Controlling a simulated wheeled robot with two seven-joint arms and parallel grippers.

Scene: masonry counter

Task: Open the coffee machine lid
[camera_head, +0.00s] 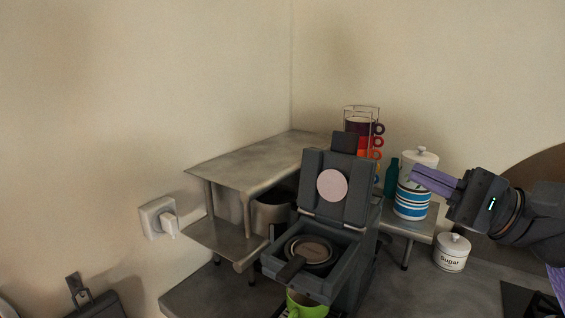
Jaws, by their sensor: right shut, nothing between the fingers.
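The dark grey coffee machine (357,262) stands on the counter, right of the picture's middle. Its lid (325,201) stands raised, tilted up at the back, with a pale pink disc (332,186) on its inner face. The open top shows a round dark part (309,251) inside. My right gripper (415,178) is shut and empty, with purple fingers pointing left. In the picture it lies right of the lid and overlaps the striped canister; I see no contact with the lid. My left gripper is not in view.
A grey metal shelf (243,163) stands left of the machine. A blue-and-white striped canister (411,204), a teal bottle (391,177) and a mug rack (361,112) stand behind it. A sugar jar (452,254) is at right. A green cup (306,305) sits at the machine's front.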

